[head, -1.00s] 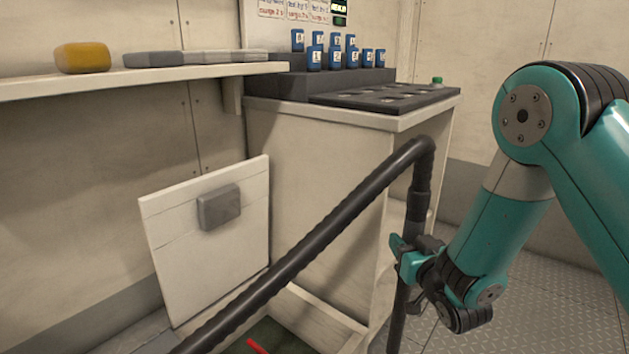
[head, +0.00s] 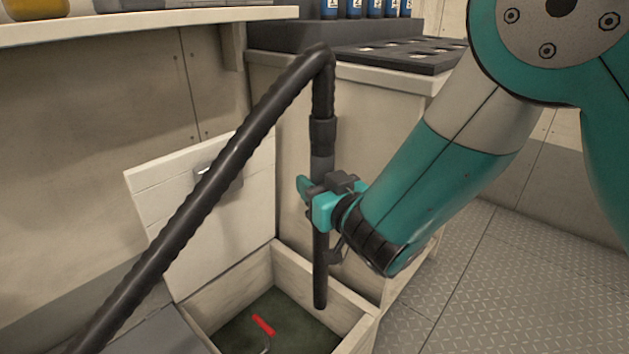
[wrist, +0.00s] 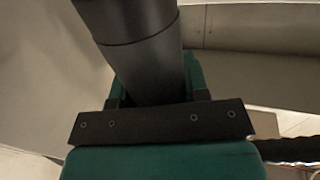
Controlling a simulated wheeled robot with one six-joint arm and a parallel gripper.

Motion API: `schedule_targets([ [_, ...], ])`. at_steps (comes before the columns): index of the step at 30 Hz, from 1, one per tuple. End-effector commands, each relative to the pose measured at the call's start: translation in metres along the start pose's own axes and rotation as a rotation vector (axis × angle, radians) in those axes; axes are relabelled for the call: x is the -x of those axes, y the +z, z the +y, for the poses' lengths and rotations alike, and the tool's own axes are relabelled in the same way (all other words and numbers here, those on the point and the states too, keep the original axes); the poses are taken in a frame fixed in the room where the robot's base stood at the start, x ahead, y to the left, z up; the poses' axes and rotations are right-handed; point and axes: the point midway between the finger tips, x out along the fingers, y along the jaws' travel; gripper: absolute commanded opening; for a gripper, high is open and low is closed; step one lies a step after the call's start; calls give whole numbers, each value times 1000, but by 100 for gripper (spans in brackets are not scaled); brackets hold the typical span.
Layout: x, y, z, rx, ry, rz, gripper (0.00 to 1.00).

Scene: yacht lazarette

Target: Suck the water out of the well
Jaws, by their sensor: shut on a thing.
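My gripper (head: 318,200) is shut on a black suction wand (head: 320,255), held upright; the wand also shows between the jaws in the wrist view (wrist: 140,50). A thick ribbed black hose (head: 190,200) bends over from the wand's top and runs down to the lower left. The well (head: 345,308) is an open pale-walled box in the floor. Its bottom is dark green, and I cannot tell how deep any water is. The wand's lower end shows over the well, near its right wall; I cannot tell its exact height. A red-handled item (head: 263,325) lies in the well.
A white lid panel (head: 160,190) with a grey block on it leans behind the well. A bench (head: 400,85) stands behind, with a dark slotted tray (head: 400,55) and blue bottles (head: 355,8). A shelf (head: 150,20) runs upper left. Tread-plate floor (head: 490,270) is clear at right.

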Motion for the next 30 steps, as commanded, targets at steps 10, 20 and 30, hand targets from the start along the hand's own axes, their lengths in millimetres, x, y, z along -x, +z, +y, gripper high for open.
schedule_targets([
  [10,-1,50,-2,1,-4,1,14],
  [20,-1,91,-3,2,-5,2,14],
  [30,-1,134,-3,1,-5,2,14],
])
